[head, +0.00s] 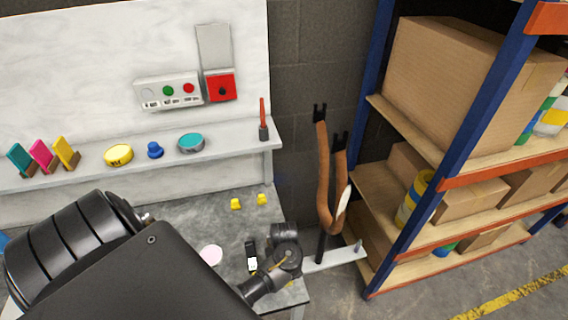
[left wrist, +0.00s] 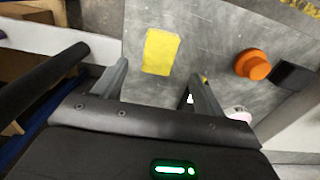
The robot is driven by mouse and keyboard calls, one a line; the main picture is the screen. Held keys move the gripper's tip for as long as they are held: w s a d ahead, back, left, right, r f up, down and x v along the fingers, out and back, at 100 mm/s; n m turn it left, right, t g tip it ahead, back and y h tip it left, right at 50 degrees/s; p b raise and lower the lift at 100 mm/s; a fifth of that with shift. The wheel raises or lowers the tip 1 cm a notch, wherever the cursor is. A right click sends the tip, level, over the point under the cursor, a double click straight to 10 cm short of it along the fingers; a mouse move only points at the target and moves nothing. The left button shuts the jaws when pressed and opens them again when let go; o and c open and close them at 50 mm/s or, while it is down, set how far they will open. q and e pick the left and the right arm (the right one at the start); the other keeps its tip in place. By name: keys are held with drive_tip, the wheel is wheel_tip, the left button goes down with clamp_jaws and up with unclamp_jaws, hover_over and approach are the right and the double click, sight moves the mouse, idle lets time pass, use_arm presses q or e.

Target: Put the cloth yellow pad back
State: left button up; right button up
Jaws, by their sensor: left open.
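The yellow pad (left wrist: 161,52) lies flat on the grey bench top (left wrist: 215,35) in the left wrist view. My left gripper (left wrist: 159,70) is open above it, with the pad showing between and beyond its fingers; I cannot tell the height between them, and nothing is held. In the head view my left arm covers the front of the bench, and I cannot make out the pad on the bench there. A teal pad (head: 20,158), a pink pad (head: 42,153) and a yellow one (head: 66,152) stand in small holders on the wall shelf. My right gripper is not in view.
A yellow tin (head: 118,155), blue knob (head: 155,150), teal tin (head: 191,142) and red-handled tool (head: 263,118) stand on the shelf. An orange knob-shaped thing (left wrist: 252,65) is on the bench. A rack of boxes (head: 470,90) stands right.

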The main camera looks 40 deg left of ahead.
use_arm(q)
wheel_tip(320, 180, up, 4)
drive_tip(key=shift+p, duration=0.6)
